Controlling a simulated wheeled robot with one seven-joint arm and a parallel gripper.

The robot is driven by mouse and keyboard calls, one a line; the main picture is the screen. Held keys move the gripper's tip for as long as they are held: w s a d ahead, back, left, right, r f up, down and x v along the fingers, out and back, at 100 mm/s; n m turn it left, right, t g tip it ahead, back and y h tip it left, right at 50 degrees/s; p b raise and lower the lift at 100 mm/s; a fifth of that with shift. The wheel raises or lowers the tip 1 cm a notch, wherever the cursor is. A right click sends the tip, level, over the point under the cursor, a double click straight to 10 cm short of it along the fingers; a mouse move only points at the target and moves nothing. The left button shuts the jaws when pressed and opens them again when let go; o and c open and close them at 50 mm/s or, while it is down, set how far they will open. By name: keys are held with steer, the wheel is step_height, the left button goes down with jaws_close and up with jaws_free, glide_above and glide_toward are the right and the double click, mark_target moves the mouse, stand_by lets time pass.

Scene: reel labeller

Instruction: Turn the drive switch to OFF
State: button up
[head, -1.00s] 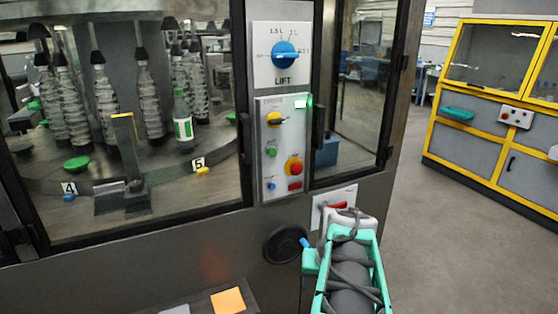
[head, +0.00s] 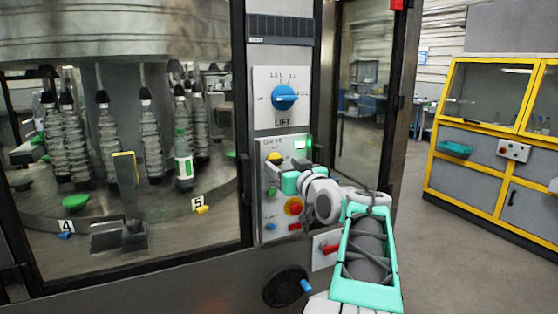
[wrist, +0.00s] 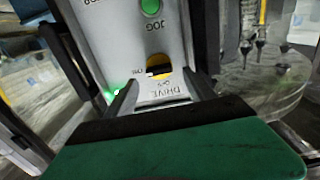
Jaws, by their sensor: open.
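The drive switch is a yellow round knob (head: 274,156) with a black handle, at the top of the grey control panel (head: 262,215). In the wrist view the picture is upside down and the yellow knob (wrist: 164,70) shows with its black handle roughly level, pointing left. My gripper (head: 280,170) is at the panel, just below the knob in the head view. In the wrist view its two dark fingers (wrist: 163,84) are apart, one on each side of the knob. Contact cannot be told.
The blue LIFT dial (head: 285,97) is above the panel. A red switch (head: 329,248) and black handwheel (head: 284,287) are lower. Glass doors flank the panel.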

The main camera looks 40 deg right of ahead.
mark_target(278, 162)
steer(key=x, duration=0.3)
steer(key=shift+w, duration=0.2)
steer(key=shift+c, duration=0.3)
steer(key=c, duration=1.3)
steer(key=shift+f, duration=0.1)
